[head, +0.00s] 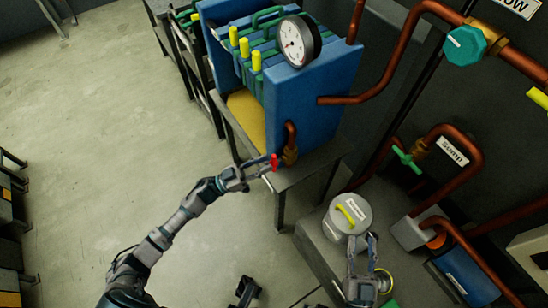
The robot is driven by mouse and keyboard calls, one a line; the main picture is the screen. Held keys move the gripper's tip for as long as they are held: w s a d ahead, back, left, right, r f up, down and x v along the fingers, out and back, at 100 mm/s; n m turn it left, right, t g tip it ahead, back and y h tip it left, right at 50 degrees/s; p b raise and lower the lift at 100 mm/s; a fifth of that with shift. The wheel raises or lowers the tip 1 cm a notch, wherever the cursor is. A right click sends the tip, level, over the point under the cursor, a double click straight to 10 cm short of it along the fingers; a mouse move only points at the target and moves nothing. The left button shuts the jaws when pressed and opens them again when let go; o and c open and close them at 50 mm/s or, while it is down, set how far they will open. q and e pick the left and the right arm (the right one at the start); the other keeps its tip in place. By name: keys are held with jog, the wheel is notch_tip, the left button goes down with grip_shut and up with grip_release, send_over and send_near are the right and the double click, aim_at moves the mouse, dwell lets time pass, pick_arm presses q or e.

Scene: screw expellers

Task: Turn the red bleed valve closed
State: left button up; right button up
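The red bleed valve (274,162) is a small red handle on a brass fitting (290,156), low on the front of the blue machine (302,105). A short copper pipe rises from the fitting. My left gripper (268,165) reaches in from the left, with its fingertips at the red handle. At this size I cannot tell whether the fingers grip the handle or only flank it. My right gripper (362,240) is at the lower right, with its fingers apart and empty, just in front of a grey lidded pot (348,216).
The pot has a yellow handle (346,213) and stands on a dark bench (315,236). A gauge (298,41) tops the blue machine. A teal valve (465,45), a green valve (407,159) and copper pipes fill the right side. Open floor (110,120) lies at left.

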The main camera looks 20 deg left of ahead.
aim_at(273, 159)
pick_arm(q)
jog(key=x, duration=0.3)
jog(key=shift+w+d, duration=0.15)
jog(key=shift+d, duration=0.1)
jog(key=shift+w+r, duration=0.1)
jog(key=shift+r, duration=0.05)
pick_arm(e)
jog(key=shift+s+r+t, duration=0.15)
jog(key=shift+r+t, duration=0.2)
jog(key=shift+t, duration=0.05)
pick_arm(q)
grip_shut()
